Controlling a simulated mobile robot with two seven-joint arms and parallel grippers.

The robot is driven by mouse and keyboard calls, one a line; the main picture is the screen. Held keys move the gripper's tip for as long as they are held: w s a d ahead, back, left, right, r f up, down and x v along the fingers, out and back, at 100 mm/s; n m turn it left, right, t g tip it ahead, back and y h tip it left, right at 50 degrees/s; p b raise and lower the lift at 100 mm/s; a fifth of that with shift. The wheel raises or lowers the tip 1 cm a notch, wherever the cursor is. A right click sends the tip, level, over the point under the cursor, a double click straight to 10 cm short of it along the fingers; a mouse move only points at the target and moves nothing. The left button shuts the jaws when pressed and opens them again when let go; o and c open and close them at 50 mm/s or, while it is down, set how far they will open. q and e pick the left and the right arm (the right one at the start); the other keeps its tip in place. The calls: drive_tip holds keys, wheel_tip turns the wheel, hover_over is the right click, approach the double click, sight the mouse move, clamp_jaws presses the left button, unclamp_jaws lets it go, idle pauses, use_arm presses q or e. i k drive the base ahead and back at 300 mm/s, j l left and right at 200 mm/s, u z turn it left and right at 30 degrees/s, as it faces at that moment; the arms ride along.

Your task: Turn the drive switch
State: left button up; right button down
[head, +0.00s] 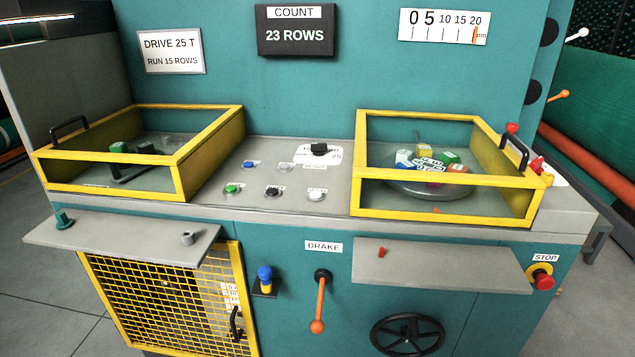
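A black rotary knob (319,149) sits on a white label plate at the back of the grey console. The plate's text is partly covered, with "25" readable at its right end. A second black knob or switch (273,191) sits nearer the front, between a green button (232,189) and a white button (316,195). The small labels are too blurred to tell which one is marked drive. A sign (172,52) above reads "DRIVE 25 T, RUN 15 ROWS". Neither of my grippers is in view.
Yellow-framed clear guards stand left (180,160) and right (440,195) of the console; the right one covers coloured blocks. Grey shelves jut out left (120,240) and right (450,268). Below are an orange brake lever (319,305), a handwheel (408,335) and a red stop button (543,280).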

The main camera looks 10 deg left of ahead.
sight(534, 165)
drive_tip(key=u, duration=0.35)
drive_tip(key=l+u, duration=0.65)
drive_tip(key=u, duration=0.15)
drive_tip(key=k+l+u, duration=0.1)
drive_tip(key=l+u, duration=0.25)
drive_tip(key=l, duration=0.4)
drive_tip(key=k+l+u, duration=0.1)
drive_tip(key=l, duration=0.25)
drive_tip(key=k+l+u, duration=0.1)
drive_tip(key=l, duration=0.3)
drive_tip(key=k+l, duration=0.1)
drive_tip(key=l, duration=0.25)
drive_tip(key=k+l, duration=0.1)
drive_tip(key=l, duration=0.3)
drive_tip(key=k+l, duration=0.15)
drive_tip(key=l, duration=0.2)
drive_tip(key=k+l, duration=0.1)
drive_tip(key=l, duration=0.25)
drive_tip(key=k+l, duration=0.1)
drive_tip(key=l, duration=0.3)
drive_tip(key=u, duration=0.05)
